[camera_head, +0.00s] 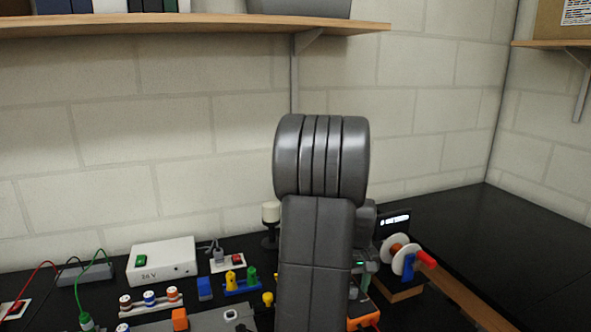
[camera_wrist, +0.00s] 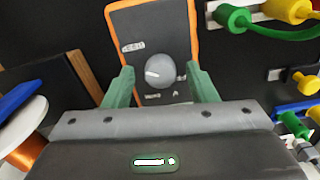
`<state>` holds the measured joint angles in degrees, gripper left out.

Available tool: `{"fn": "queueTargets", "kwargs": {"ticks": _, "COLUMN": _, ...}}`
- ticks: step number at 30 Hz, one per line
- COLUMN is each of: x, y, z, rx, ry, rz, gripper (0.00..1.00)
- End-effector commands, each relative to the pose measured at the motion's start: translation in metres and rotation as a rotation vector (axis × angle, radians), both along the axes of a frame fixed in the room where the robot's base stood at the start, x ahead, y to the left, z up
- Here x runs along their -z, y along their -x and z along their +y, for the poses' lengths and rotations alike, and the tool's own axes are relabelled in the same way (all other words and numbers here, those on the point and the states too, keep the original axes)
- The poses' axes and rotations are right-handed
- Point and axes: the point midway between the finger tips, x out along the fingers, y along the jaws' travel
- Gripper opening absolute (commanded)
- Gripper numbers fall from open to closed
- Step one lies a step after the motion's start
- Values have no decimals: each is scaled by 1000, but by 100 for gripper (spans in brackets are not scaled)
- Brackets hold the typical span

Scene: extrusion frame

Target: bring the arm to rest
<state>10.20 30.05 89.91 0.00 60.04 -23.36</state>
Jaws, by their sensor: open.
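My arm stands upright in the middle of the head view and hides part of the bench behind it. My gripper (camera_wrist: 160,70) shows in the wrist view with its two green fingers spread apart and nothing held between them. Beyond the fingers lies an orange-edged meter (camera_wrist: 128,22) with a round grey dial (camera_wrist: 159,71). Whether the fingers touch the meter I cannot tell. In the head view a small orange part of the meter (camera_head: 362,322) shows at the right of my arm; most of my gripper is hidden there.
The black bench (camera_head: 540,240) is clear at the far right. A white 24 V box (camera_head: 163,261), several coloured plugs (camera_head: 251,277) and a white spool (camera_head: 404,260) stand around my arm. A wooden shelf (camera_head: 180,24) hangs above on the wall.

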Motion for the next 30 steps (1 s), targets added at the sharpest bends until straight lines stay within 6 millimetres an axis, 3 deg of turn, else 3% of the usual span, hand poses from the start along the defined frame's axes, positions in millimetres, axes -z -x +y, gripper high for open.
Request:
{"fn": "queueTargets", "kwargs": {"ticks": 18, "x": 0, "y": 0, "z": 0, "rx": -460, "ry": 0, "rz": -1, "gripper": 52}}
{"fn": "queueTargets", "kwargs": {"ticks": 30, "x": 0, "y": 0, "z": 0, "rx": -522, "ry": 0, "rz": 0, "gripper": 52}}
